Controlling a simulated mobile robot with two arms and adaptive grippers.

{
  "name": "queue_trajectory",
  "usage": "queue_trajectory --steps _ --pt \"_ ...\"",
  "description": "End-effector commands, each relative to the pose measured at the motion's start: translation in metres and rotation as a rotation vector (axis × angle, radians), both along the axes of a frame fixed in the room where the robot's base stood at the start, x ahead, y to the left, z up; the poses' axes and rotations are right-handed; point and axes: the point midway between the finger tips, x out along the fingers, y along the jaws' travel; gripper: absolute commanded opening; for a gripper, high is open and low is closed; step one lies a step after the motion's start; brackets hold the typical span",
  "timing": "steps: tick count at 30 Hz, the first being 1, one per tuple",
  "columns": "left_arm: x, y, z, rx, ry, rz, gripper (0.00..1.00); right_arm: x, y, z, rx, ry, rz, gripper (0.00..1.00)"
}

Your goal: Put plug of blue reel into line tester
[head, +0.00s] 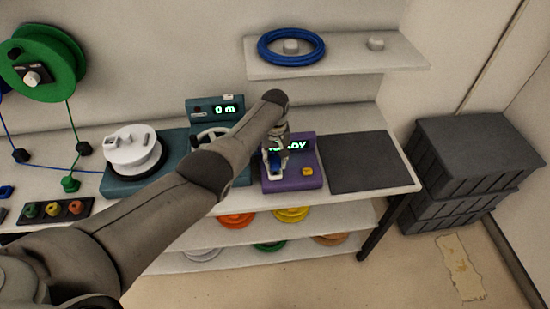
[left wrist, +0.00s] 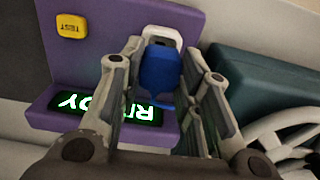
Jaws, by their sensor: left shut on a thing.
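The line tester (head: 309,183) is a purple box with a lit green READY display and a yellow button (head: 307,171). It fills the left of the left wrist view (left wrist: 85,55), its TEST button (left wrist: 71,25) clear. My left gripper (head: 274,160) is over the tester's left part, shut on a blue plug (left wrist: 159,78). The plug's far end is at the pale-rimmed socket (left wrist: 164,33); I cannot tell how deep it sits. In the head view the fingers hide most of the plug. The plug's reel is not clearly visible. My right gripper is not in view.
Left of the tester stands a teal machine (head: 121,187) with a white reel (head: 134,150) and a 0 m display. A dark mat (head: 364,162) lies empty to the right. A blue coil (head: 264,50) lies on the upper shelf. A green reel (head: 60,62) hangs at the left.

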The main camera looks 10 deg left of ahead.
Motion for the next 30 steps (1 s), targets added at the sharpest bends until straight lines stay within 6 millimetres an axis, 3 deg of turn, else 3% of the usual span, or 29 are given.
queue_trajectory --steps 15,30 --pt "0.0 0.0 -0.014 -0.001 -0.001 0.0 0.15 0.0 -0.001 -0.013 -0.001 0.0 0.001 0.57" --pt "0.0 0.0 -0.014 -0.001 -0.001 0.0 0.15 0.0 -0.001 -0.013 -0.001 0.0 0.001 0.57"
